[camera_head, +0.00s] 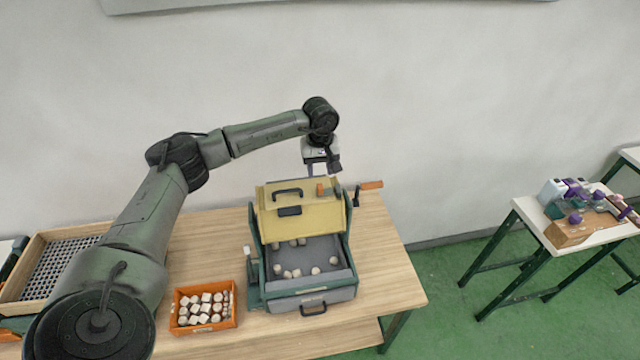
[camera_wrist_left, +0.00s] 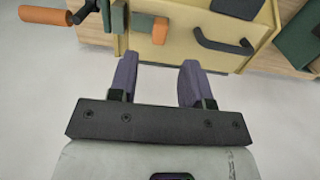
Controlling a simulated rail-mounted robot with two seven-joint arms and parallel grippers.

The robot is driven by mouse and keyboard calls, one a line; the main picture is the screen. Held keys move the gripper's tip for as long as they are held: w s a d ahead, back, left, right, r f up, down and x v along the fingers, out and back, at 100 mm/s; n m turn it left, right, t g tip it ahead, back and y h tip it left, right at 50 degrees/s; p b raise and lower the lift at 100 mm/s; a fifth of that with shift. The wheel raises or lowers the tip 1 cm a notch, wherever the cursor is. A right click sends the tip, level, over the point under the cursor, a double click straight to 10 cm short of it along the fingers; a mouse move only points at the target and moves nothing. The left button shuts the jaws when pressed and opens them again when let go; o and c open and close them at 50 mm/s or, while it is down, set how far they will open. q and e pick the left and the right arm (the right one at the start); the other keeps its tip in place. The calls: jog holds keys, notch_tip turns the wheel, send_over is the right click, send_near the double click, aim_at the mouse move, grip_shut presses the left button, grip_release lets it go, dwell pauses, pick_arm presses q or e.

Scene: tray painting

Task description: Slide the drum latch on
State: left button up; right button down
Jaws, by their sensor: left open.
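The drum is a green and grey box (camera_head: 355,266) with a raised yellow lid (camera_head: 268,228), which also shows in the wrist view (camera_wrist_left: 180,42). A small orange block (camera_head: 320,189), likely the latch's knob, sits near the lid's upper right edge. In the wrist view this orange block (camera_wrist_left: 160,31) is beside a green piece (camera_wrist_left: 140,22). My left gripper (camera_head: 321,172) is above and behind that edge. In the wrist view my left gripper (camera_wrist_left: 157,72) is open and empty, its fingers pointing towards the lid edge, apart from the orange block. My right gripper is out of view.
A crank with an orange handle (camera_head: 371,185) sticks out right of the lid. Pale pieces (camera_head: 292,272) lie in the grey tray. An orange bin (camera_head: 182,326) of pale blocks stands at left. The table (camera_head: 385,262) is clear at right.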

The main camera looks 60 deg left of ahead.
aim_at(320, 186)
pick_arm(q)
jog(key=shift+f+p, duration=0.55)
jog(key=shift+f, duration=2.95)
grip_shut()
